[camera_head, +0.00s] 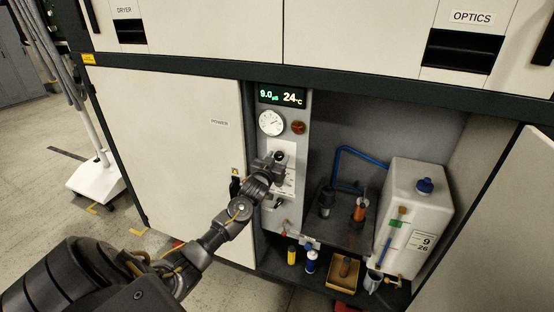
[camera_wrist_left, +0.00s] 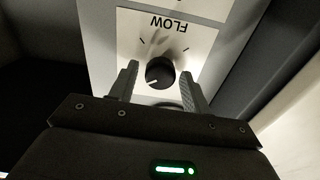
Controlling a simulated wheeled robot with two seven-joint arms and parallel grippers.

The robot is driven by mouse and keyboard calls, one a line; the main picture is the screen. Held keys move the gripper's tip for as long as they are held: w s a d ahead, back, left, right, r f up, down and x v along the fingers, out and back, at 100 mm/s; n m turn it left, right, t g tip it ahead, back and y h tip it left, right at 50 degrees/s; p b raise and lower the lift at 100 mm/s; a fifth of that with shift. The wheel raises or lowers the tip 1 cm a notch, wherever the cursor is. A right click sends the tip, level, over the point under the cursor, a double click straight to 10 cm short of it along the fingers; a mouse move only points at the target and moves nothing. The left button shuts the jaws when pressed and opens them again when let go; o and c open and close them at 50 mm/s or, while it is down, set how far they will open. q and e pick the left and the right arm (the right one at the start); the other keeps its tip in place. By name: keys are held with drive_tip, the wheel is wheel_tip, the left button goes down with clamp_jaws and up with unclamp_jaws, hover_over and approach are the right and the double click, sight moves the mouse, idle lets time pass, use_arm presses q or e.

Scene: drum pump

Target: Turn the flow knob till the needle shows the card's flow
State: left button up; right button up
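The black flow knob (camera_wrist_left: 160,74) sits on a white plate marked FLOW (camera_wrist_left: 165,30), upside down in the left wrist view. The knob's white mark points to the lower left there. My left gripper (camera_wrist_left: 158,82) is open, with one finger on each side of the knob and a small gap showing on both sides. In the head view the left gripper (camera_head: 268,166) is at the panel and partly covers the plate. The round white needle gauge (camera_head: 271,122) is above it; its reading is too small to tell. A card (camera_head: 421,243) showing 9 and 26 is on the white tank.
A display (camera_head: 281,96) above the gauge reads 9.0 and 24 °C. The white tank (camera_head: 418,197), a blue hose (camera_head: 345,160) and small bottles (camera_head: 311,261) stand in the bay to the right. The cabinet door (camera_head: 170,140) is left.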

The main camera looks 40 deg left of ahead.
use_arm(q)
drive_tip(key=c, duration=0.8)
drive_tip(key=shift+m+p, duration=0.45)
drive_tip(key=shift+m, duration=0.55)
drive_tip(key=o, duration=1)
drive_tip(key=b+v, duration=0.1)
drive_tip(key=v, duration=0.9)
drive_tip(key=shift+s+d, duration=0.1)
drive_tip(key=shift+s, duration=0.3)
